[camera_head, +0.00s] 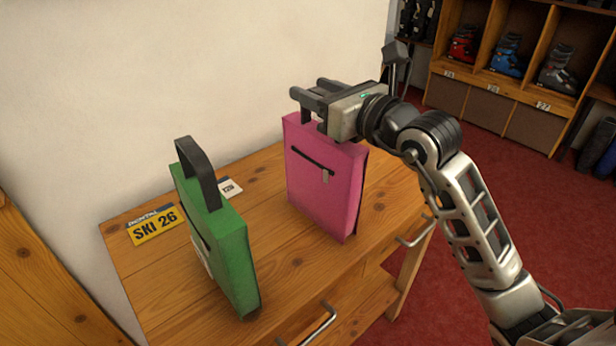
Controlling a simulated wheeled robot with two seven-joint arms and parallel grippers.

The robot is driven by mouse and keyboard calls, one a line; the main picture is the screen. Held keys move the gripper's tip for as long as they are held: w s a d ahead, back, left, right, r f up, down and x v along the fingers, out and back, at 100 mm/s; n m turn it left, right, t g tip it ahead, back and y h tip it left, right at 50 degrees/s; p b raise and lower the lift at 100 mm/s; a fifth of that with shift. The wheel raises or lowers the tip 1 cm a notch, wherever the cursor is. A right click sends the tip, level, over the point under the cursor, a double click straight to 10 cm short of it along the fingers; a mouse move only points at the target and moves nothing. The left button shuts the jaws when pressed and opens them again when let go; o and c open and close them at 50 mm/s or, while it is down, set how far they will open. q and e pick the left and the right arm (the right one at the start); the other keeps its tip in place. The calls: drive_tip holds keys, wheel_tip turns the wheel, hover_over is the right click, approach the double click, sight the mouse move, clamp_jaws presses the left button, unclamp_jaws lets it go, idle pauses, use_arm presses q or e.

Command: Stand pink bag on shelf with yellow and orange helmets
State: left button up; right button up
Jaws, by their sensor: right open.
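The pink bag (322,187) stands upright on the wooden table, with a dark zip and a small pull tab on its front. My right gripper (313,97) is open at the top of the pink bag, its fingers around or beside the bag's dark handle; the gripper hides most of that handle, so I cannot tell whether they touch it. My left gripper is not in view. No yellow or orange helmets and no shelf holding them show in this view.
A green bag (222,239) with a dark handle stands on the table (285,262), left of the pink one. Wooden cubbies (480,92) with ski boots stand at the back right. Red floor lies between.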

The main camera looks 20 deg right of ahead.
drive_tip(key=shift+s, duration=0.1)
drive_tip(key=c, duration=0.3)
clamp_jaws()
idle(0.7)
drive_tip(key=shift+r, duration=0.15)
